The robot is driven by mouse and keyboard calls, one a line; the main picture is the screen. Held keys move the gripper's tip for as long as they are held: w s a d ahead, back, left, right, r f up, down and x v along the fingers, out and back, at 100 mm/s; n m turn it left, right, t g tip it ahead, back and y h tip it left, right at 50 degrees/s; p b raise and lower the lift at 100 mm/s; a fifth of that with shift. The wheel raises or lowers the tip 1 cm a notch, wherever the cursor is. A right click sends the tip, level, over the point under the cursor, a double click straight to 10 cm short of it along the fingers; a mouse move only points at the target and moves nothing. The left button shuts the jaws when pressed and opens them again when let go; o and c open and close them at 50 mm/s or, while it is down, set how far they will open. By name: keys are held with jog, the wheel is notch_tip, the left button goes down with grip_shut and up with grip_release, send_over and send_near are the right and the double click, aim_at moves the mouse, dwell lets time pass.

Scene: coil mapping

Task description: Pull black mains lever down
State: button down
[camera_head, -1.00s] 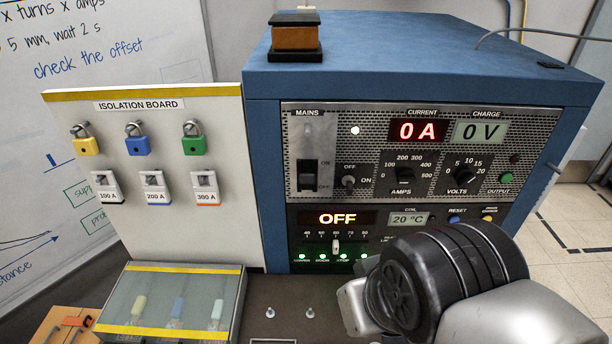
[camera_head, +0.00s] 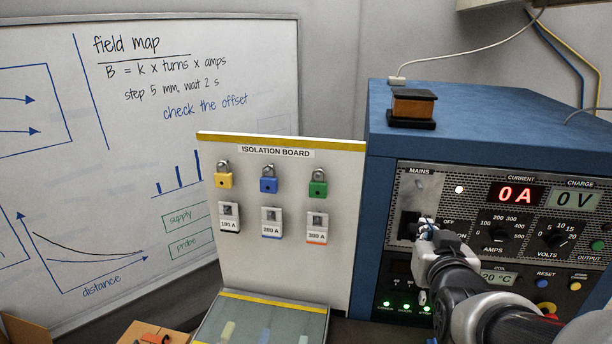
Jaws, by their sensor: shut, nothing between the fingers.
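The black mains lever (camera_head: 407,226) is on the left part of the power supply's front panel, under the MAINS label. My gripper (camera_head: 426,229) is shut and empty, with its tip at or just in front of the lever's right side. I cannot tell whether it touches the lever. My gripper covers part of the lever and its ON/OFF marks, so the lever's exact position is unclear. The panel's current display (camera_head: 517,195) reads 0 A and the charge display (camera_head: 574,199) reads 0 V.
The isolation board (camera_head: 285,230) with padlocks and tags stands left of the blue cabinet (camera_head: 480,125). A clear-lidded box (camera_head: 235,318) lies below it. Knobs (camera_head: 497,233) sit right of my gripper.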

aim_at(416, 227)
jog(key=shift+w+d+r, duration=0.1)
jog(key=shift+r, duration=0.05)
jog(key=shift+d, duration=0.1)
jog(key=shift+w+r+p, duration=0.1)
jog(key=shift+w+p, duration=0.05)
jog(key=shift+p, duration=0.3)
jog(key=p+x, duration=0.4)
jog(key=x, duration=0.5)
jog(key=shift+w+d+p, duration=0.1)
jog(key=shift+w+p, duration=0.25)
jog(key=shift+p, duration=0.05)
jog(key=shift+d, duration=0.1)
